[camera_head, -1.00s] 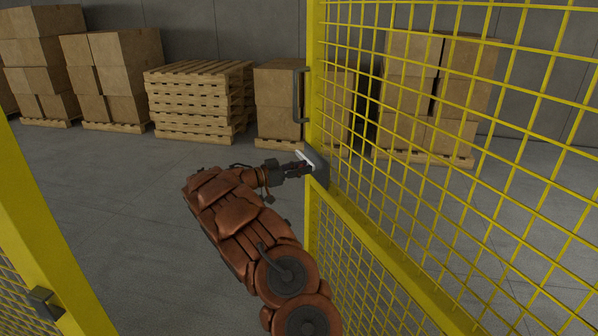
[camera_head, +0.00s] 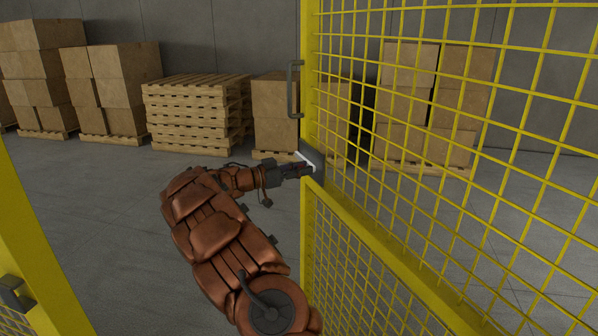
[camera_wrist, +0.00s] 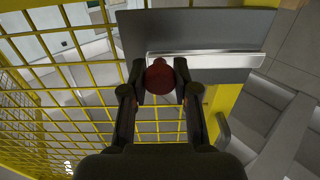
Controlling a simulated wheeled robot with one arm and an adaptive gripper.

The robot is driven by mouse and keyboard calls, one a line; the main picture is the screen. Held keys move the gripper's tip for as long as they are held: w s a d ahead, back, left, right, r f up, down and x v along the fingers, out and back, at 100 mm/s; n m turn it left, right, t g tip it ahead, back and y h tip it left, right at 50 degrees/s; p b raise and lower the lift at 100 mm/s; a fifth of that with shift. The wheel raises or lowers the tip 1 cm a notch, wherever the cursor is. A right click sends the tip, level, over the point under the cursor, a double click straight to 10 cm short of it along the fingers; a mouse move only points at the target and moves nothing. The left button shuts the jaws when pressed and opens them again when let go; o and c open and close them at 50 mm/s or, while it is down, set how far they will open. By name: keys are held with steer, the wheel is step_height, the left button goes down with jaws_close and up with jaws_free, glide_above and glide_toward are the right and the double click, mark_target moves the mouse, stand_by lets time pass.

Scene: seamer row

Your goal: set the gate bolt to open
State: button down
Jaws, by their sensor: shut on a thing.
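The gate (camera_head: 311,60) is a yellow-framed mesh panel that stands swung away from the yellow post (camera_head: 40,240) at the left. The gate bolt is a pale metal bar (camera_wrist: 210,60) on a dark grey plate (camera_wrist: 190,28), with a red knob (camera_wrist: 159,80). In the head view the plate (camera_head: 317,168) sits at the gate's free edge, with the bar partly hidden. My gripper (camera_head: 300,170) reaches it from the left. In the wrist view my gripper's fingers (camera_wrist: 159,84) are closed on both sides of the red knob.
A dark pull handle (camera_head: 292,90) is on the gate edge above the bolt. A dark catch (camera_head: 15,294) is on the left post. Stacked pallets (camera_head: 197,115) and cartons (camera_head: 122,90) stand along the back wall. The floor (camera_head: 100,200) between is clear.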

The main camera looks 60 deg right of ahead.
steer(key=c, duration=0.9)
jaws_free()
steer(key=v, duration=1.2)
steer(key=s+a+r+n+t+y+p, duration=0.25)
steer(key=s+a+n+y, duration=0.25)
steer(key=s+a+n, duration=0.55)
steer(key=s+a+f+n+t+y+p, duration=0.1)
steer(key=s+a+f+n+t+y, duration=0.1)
steer(key=a, duration=1)
steer(key=s+a+f+n+t+y, duration=0.2)
steer(key=s+a+n, duration=0.5)
steer(key=a, duration=0.6)
steer(key=s+a+f+n+t+y+p, duration=0.1)
steer(key=s+a+f+n+y, duration=0.3)
steer(key=a, duration=0.9)
steer(key=shift+s+f+n+t+y+p, duration=0.2)
steer(key=shift+s+n+t+y+p, duration=0.1)
steer(key=shift+s+n+t+y, duration=0.45)
